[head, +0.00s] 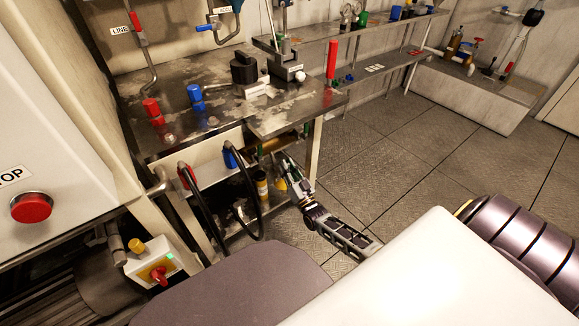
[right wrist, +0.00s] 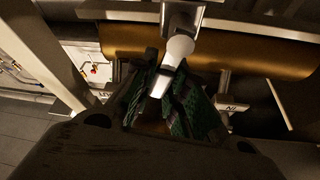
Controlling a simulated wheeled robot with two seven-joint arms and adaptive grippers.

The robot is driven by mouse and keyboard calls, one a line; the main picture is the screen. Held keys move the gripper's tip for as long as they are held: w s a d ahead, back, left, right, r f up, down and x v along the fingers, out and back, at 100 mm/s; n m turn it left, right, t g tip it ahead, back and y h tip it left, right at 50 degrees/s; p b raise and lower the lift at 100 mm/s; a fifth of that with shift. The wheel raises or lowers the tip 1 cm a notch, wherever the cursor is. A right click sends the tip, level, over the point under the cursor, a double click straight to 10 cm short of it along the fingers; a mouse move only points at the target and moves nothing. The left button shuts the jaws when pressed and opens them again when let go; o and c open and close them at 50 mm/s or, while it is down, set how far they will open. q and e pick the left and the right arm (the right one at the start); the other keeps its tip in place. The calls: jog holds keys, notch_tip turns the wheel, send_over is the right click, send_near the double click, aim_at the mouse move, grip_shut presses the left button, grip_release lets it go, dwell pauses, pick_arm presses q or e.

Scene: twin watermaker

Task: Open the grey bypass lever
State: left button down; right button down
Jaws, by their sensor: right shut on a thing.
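In the right wrist view, the grey bypass lever (right wrist: 178,52) hangs from a pale block in front of a brass-coloured cylinder (right wrist: 120,42). My right gripper (right wrist: 170,88) has its green-padded fingers on both sides of the lever's lower end and is shut on it. In the head view, my right gripper (head: 285,168) reaches under the right end of the steel bench (head: 215,120). The lever cannot be made out there, as the bench edge and the gripper cover that spot. My left gripper is not in view.
A bench leg (head: 313,150) stands close right of the gripper. Black hoses (head: 257,195) loop down in front of the lower shelf at left. A red upright handle (head: 331,63) rises at the bench's right end. The floor (head: 400,150) to the right is clear.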

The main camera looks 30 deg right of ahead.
jog(key=n, duration=0.1)
jog(key=n+y, duration=0.1)
jog(key=shift+a+n, duration=0.3)
jog(key=shift+a, duration=0.1)
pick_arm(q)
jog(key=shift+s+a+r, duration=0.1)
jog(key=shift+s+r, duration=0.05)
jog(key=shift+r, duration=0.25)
pick_arm(e)
jog(key=shift+s+a+n+y, duration=0.1)
jog(key=shift+a+n+y, duration=0.05)
jog(key=shift+n+y, duration=0.3)
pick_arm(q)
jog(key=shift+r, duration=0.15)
pick_arm(e)
jog(key=c, duration=1.5)
grip_release()
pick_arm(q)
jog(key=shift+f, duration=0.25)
pick_arm(e)
jog(key=shift+o, duration=0.6)
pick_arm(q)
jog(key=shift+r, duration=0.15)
pick_arm(e)
jog(key=v, duration=1.2)
